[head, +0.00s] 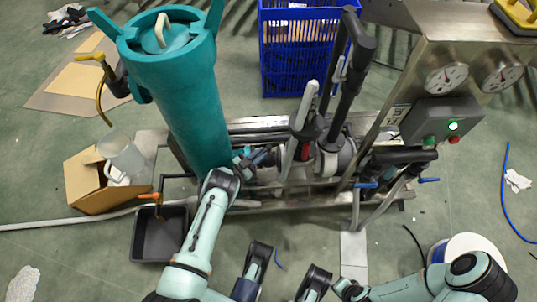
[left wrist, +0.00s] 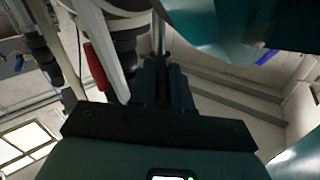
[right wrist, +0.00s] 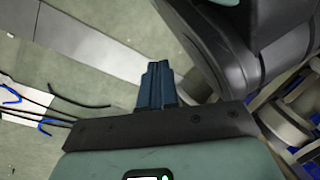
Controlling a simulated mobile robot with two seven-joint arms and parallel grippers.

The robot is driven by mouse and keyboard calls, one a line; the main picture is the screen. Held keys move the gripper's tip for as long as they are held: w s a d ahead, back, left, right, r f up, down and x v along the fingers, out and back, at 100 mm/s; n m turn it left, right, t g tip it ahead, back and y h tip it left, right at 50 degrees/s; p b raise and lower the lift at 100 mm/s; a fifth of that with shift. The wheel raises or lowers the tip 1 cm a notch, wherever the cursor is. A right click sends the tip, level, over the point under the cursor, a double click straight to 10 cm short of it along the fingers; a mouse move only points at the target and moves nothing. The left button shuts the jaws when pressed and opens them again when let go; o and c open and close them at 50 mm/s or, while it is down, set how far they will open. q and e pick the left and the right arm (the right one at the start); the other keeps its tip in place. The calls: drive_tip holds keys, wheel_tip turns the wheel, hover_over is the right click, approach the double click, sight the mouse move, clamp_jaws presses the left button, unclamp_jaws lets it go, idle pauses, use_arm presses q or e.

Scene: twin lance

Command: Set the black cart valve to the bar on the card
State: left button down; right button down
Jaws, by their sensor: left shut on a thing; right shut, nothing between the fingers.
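The steel cart (head: 270,205) stands mid-view in the head view, with two round gauges (head: 447,78) on its sloped panel. Black pipework (head: 400,157) and blue levers (head: 428,180) sit below the panel. I cannot tell for sure which part is the black valve. A small label (head: 398,113) beside the control box may be the card; its marks are unreadable. My left gripper (head: 248,158) is low beside the teal cylinder (head: 185,90). In the left wrist view it (left wrist: 160,85) is shut on a thin grey rod-like part (left wrist: 159,35). My right gripper (right wrist: 157,85) is shut and empty.
A blue crate (head: 290,55) stands behind the cart. A black tray (head: 160,235) and a cardboard box (head: 90,180) lie at left. A white round container (head: 470,250) and a blue hose (head: 507,195) are at right. Upright black handles (head: 350,75) rise mid-cart.

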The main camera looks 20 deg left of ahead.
use_arm(q)
drive_tip(key=c, duration=1.1)
unclamp_jaws()
drive_tip(key=shift+s, duration=0.1)
drive_tip(key=p+v, duration=0.3)
drive_tip(key=v, duration=1)
drive_tip(key=shift+s, duration=0.2)
use_arm(e)
drive_tip(key=w+a+r+t, duration=0.1)
drive_tip(key=w+r, duration=0.2)
drive_tip(key=r, duration=0.2)
drive_tip(key=shift+w+a+r, duration=0.25)
drive_tip(key=shift+w+r, duration=0.05)
use_arm(q)
drive_tip(key=shift+a, duration=0.1)
